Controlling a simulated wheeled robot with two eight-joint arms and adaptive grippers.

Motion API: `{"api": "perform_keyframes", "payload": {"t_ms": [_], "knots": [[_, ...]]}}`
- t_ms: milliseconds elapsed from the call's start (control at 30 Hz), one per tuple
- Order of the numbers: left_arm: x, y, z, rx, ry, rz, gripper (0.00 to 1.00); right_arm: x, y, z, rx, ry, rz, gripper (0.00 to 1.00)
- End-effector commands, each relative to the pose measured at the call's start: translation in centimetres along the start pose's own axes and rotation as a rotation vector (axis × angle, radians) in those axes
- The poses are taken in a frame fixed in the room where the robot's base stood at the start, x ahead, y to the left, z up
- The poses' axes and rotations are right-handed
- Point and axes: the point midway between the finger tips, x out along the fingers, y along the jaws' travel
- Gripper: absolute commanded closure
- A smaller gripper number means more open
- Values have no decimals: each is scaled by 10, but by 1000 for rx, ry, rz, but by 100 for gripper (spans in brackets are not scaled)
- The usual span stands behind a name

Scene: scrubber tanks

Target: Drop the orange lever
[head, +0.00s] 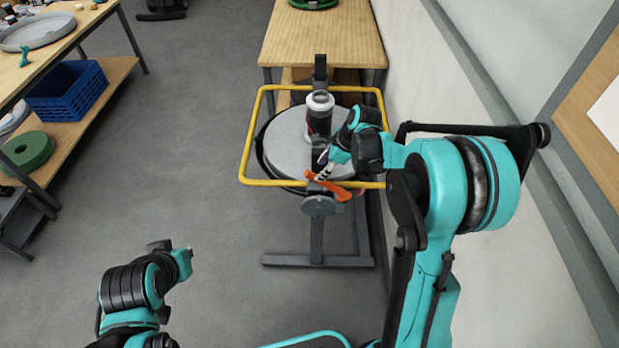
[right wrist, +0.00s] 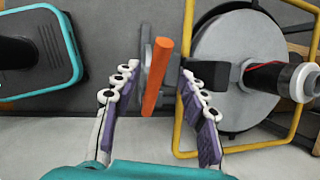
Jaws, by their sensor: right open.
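The orange lever (head: 328,188) is at the front of the round grey tank lid (head: 290,140), by the yellow frame. In the right wrist view the lever (right wrist: 158,75) stands nearly upright, slightly tilted, beside a grey bracket. My right gripper (head: 322,164) is just above the lever in the head view. In the right wrist view its fingers (right wrist: 157,92) are open, one on each side of the lever, with visible gaps. The end of my left arm (head: 180,263) is low at the left, away from the tank; its fingers do not show.
A yellow tube frame (head: 245,140) surrounds the tank. A black and red cylinder with a white collar (head: 320,101) stands on the lid. A wooden table (head: 325,40) is behind and a wall is close on the right. Floor at the left is clear up to a shelf with a blue crate (head: 66,93).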

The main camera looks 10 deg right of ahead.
Motion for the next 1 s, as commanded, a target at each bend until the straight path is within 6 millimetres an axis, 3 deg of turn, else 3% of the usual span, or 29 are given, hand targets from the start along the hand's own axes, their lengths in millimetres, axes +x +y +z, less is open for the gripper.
{"api": "perform_keyframes", "payload": {"t_ms": [400,833,1000], "knots": [[20,0,14,0,0,0,100,65,1,-1,-1,1,1,57],[21,0,15,0,0,0,100,75,0,0,-1,1,0,57],[22,0,15,0,0,0,100,75,0,0,-1,1,0,100]]}}
